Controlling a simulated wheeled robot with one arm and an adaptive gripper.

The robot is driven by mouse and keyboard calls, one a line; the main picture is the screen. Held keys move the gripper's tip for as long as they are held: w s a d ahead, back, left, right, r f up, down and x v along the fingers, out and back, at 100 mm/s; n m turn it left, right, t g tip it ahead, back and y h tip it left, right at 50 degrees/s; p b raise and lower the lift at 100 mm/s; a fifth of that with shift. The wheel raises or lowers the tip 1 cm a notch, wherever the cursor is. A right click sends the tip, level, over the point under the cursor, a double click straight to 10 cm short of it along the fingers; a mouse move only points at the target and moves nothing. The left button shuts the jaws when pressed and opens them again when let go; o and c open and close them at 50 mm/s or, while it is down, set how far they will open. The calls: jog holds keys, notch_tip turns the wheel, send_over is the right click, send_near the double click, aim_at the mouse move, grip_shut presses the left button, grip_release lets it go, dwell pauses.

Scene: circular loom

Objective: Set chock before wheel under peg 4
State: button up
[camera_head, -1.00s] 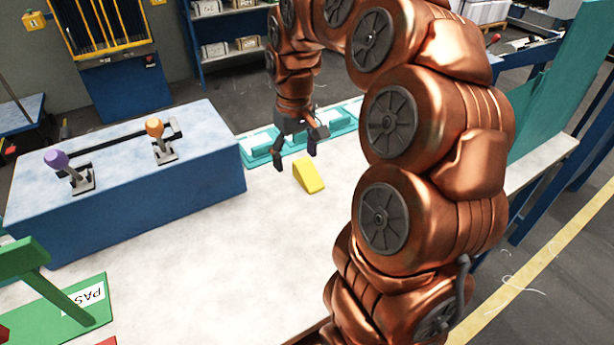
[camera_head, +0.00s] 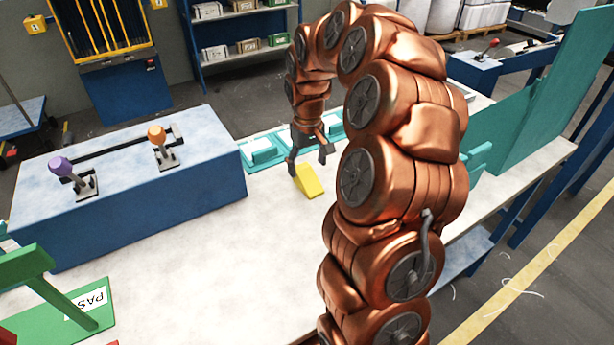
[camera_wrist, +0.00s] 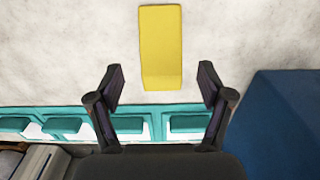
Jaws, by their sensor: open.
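The yellow wedge-shaped chock (camera_head: 308,181) rests on the pale tabletop (camera_head: 225,255). In the wrist view the chock (camera_wrist: 160,45) lies ahead of my fingertips, lined up with the gap between them. My gripper (camera_head: 308,168) is open and empty, close over the far end of the chock in the head view. Its two fingers also show in the wrist view (camera_wrist: 160,87), spread wider than the chock and not touching it as far as I can see. The wheel and peg 4 are not recognisable in these frames.
A teal rack (camera_head: 263,153) with raised blocks runs along the table's far edge. A blue box (camera_head: 150,215) with a purple-knobbed lever (camera_head: 62,168) and an orange-knobbed lever (camera_head: 158,138) stands at left. A green PASS plate (camera_head: 65,325) lies at front left. The middle table is clear.

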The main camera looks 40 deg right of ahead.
jog(key=shift+w+f+p, duration=0.1)
jog(key=shift+f+p, duration=0.2)
jog(key=shift+f, duration=1.05)
jog(key=c, duration=1.5)
jog(key=shift+a+r+b, duration=0.1)
jog(key=shift+r+b, duration=0.8)
jog(key=shift+r, duration=0.9)
jog(key=shift+s+a+b, duration=0.35)
jog(key=shift+s+a, duration=0.4)
jog(key=shift+s, duration=0.35)
jog(key=s+a+b, duration=0.1)
jog(key=s+a, duration=0.1)
jog(key=s, duration=0.1)
jog(key=s+a+r+b, duration=0.1)
jog(key=s+a, duration=0.2)
jog(key=s, duration=0.1)
jog(key=s+a+b, duration=0.1)
jog(key=s+a, duration=0.2)
jog(key=shift+s+r, duration=0.2)
jog(key=shift+s, duration=0.1)
